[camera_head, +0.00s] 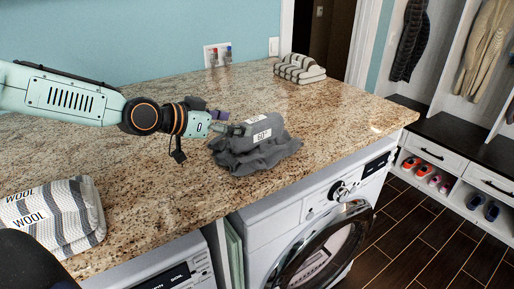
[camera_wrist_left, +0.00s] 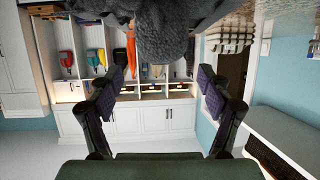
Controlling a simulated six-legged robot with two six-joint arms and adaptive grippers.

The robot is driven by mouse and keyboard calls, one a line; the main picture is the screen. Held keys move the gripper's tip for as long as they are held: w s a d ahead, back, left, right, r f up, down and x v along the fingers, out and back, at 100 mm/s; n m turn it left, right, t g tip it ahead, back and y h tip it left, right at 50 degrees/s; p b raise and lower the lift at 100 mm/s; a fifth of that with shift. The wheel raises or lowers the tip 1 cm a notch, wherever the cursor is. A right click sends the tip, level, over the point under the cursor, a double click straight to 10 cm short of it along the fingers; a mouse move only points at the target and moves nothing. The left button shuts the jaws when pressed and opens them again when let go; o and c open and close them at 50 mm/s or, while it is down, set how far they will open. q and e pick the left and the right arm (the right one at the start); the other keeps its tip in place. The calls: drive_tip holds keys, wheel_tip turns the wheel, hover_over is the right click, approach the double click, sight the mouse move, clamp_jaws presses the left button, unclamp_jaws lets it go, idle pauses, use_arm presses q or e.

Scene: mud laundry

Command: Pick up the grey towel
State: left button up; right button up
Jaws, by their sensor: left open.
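The grey towel (camera_head: 255,152) lies crumpled on the granite counter, with white labels on its upper part. My left gripper (camera_head: 217,121) reaches in from the left and is at the towel's upper left edge. In the left wrist view, which appears upside down, the left gripper (camera_wrist_left: 160,80) is open with its two dark fingers spread wide. The grey towel (camera_wrist_left: 163,35) shows there at the top, beyond the fingertips, with nothing held between them. I cannot tell whether a finger touches the towel. My right gripper is not in view.
A striped towel labelled WOOL (camera_head: 55,215) lies at the counter's front left. Another striped folded towel (camera_head: 299,68) lies at the back right. The granite counter (camera_head: 345,115) is clear around the grey towel. A front-loading washer (camera_head: 315,240) stands below.

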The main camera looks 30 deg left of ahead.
sight(256, 137)
use_arm(q)
drive_tip(key=shift+w+d+f+b, duration=0.15)
drive_tip(key=shift+w+f+b, duration=0.4)
drive_tip(key=shift+w, duration=0.3)
drive_tip(key=shift+d+f, duration=0.2)
drive_tip(key=shift+f, duration=0.05)
drive_tip(key=shift+w+d+f, duration=0.1)
drive_tip(key=shift+w+d, duration=0.1)
drive_tip(key=x, duration=0.4)
drive_tip(key=shift+w+a+f, duration=0.1)
drive_tip(key=shift+a+f, duration=0.1)
drive_tip(key=shift+f, duration=0.1)
drive_tip(key=shift+s+r, duration=0.3)
drive_tip(key=shift+s, duration=0.1)
drive_tip(key=shift+w+f, duration=0.2)
drive_tip(key=shift+w, duration=0.2)
drive_tip(key=c, duration=0.5)
drive_tip(key=shift+s+r, duration=0.15)
drive_tip(key=shift+s, duration=0.15)
drive_tip(key=c, duration=0.6)
drive_tip(key=shift+w, duration=0.3)
clamp_jaws()
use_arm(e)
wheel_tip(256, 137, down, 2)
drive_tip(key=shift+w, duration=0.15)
